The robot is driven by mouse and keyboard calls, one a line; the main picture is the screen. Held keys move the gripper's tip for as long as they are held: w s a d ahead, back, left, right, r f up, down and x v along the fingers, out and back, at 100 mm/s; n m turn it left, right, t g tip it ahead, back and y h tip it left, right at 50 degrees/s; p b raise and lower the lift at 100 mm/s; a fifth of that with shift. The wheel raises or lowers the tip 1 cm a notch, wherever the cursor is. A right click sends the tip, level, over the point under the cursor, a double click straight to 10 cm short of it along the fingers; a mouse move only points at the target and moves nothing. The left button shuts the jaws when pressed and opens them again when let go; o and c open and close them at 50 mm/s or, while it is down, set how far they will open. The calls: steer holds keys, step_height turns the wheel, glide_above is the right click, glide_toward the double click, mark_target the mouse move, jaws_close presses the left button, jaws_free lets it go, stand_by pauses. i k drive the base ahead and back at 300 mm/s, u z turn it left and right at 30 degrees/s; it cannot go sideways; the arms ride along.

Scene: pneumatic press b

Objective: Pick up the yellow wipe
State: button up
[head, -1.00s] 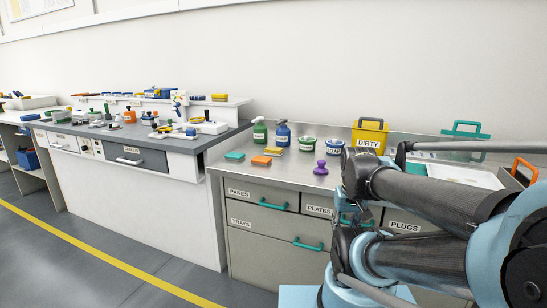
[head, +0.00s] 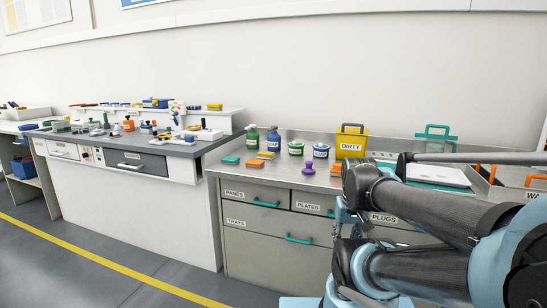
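The yellow wipe (head: 265,155) appears as a small flat yellow piece on the steel counter (head: 225,175), in front of the green and blue spray bottles. An orange piece (head: 254,162) lies just in front of it, and a teal piece (head: 231,160) lies to its left. My folded arm fills the right side of the head view, well to the right of the wipe. My gripper cannot be made out in this view.
A purple knobbed object (head: 308,168) and another orange piece (head: 336,170) lie to the right. Two tubs (head: 296,148) and a yellow DIRTY bin (head: 351,146) stand behind. Drawers with teal handles front the counter. Floor in front is clear.

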mark_target(262, 155)
steer(key=u, duration=0.05)
steer(key=i, duration=1.05)
steer(key=u, duration=0.55)
